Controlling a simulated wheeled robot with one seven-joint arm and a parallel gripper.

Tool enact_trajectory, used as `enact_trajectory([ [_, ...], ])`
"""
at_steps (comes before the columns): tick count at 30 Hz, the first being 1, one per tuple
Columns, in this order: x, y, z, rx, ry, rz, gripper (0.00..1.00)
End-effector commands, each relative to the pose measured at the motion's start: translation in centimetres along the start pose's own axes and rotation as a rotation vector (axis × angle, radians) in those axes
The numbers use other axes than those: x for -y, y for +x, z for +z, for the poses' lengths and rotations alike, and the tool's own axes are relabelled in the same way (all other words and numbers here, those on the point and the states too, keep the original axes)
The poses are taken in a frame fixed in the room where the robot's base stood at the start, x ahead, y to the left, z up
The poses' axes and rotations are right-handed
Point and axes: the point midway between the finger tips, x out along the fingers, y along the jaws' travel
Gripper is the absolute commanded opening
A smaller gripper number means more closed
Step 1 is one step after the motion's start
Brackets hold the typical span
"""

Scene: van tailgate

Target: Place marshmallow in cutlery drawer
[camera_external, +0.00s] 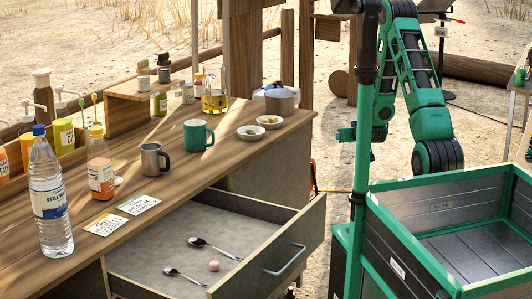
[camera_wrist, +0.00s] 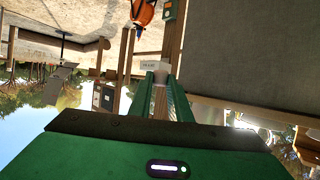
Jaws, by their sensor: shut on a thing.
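My gripper (camera_external: 346,133) is raised to the right of the counter, apart from the open drawer (camera_external: 265,213). In the wrist view its green fingers (camera_wrist: 159,80) close on a small pale thing (camera_wrist: 160,76) at their tips. It is too small to tell whether this is a marshmallow. A small round pink thing (camera_external: 213,266), like a marshmallow, lies on the drawer floor. Two spoons lie near it, one farther back (camera_external: 213,247) and one nearer the front (camera_external: 183,276). The drawer is pulled out, with a grey handle on its front panel.
The drawer's back floor is bare.

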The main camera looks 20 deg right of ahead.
Motion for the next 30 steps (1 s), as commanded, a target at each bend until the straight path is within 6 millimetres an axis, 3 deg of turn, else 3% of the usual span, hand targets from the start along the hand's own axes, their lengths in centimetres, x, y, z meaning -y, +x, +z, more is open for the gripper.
enact_trajectory([
  [1,0.0,-0.7,1.5,0.006,0.002,0.004,0.00],
  [6,0.0,-2.0,3.6,0.001,0.005,0.014,0.00],
  [14,-0.1,-2.5,3.0,-0.005,0.006,0.016,0.00],
  [20,-0.1,-3.9,-0.5,-0.009,0.006,0.017,0.00],
  [30,-0.1,-7.3,-8.6,-0.010,0.006,0.017,0.00],
])
